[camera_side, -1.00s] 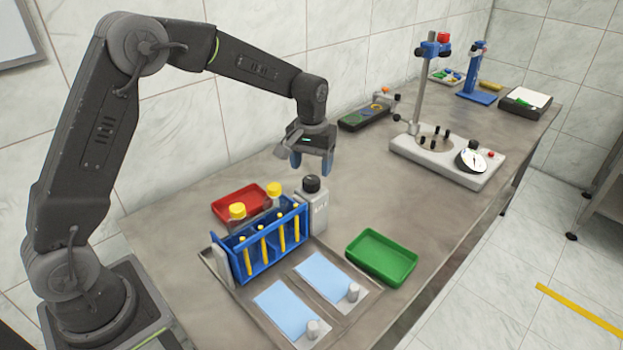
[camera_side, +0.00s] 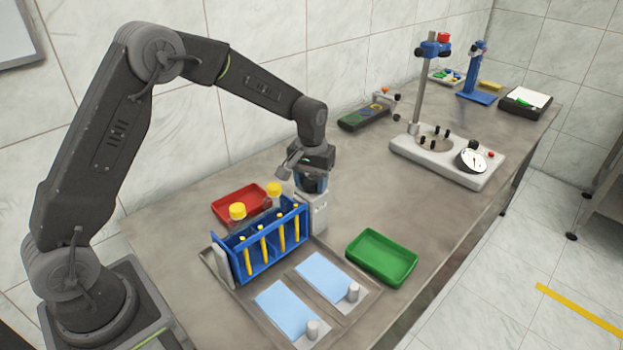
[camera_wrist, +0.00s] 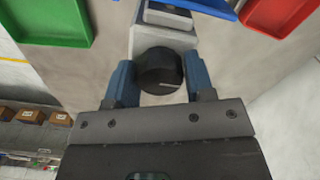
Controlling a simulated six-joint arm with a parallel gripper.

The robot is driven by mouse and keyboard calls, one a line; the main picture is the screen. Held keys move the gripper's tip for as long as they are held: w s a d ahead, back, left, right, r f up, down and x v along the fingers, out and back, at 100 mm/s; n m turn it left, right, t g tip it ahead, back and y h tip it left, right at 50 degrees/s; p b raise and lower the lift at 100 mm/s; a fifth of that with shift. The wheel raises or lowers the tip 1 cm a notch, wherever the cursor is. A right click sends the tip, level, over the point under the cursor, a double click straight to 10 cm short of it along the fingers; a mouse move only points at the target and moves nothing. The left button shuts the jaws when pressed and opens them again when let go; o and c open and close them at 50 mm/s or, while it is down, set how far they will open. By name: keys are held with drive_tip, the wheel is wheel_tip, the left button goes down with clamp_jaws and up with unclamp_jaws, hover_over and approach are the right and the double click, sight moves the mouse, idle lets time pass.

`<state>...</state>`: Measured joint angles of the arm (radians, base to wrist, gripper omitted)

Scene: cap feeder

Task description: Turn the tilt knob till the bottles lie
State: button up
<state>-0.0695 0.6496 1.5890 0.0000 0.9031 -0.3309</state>
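The tilt knob (camera_wrist: 159,71) is a round black knob on top of a grey-white post (camera_side: 318,212) at the right end of the blue rack. My gripper (camera_side: 310,186) points down over it, and in the side view the fingers mostly hide the knob. In the wrist view my gripper (camera_wrist: 160,85) has its two blue fingers on either side of the knob, with a small gap visible.
A red tray (camera_side: 238,198) lies behind the rack. A green tray (camera_side: 382,258) lies to the right. Two light blue pads (camera_side: 288,307) are in front of the rack. A grey device with a dial (camera_side: 447,160) stands farther back. The table between is clear.

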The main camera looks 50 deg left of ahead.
drive_tip(key=c, duration=0.5)
drive_tip(key=shift+o, duration=0.2)
drive_tip(key=m, duration=0.4)
drive_tip(key=shift+m, duration=0.3)
drive_tip(key=m, duration=0.5)
drive_tip(key=o, duration=0.8)
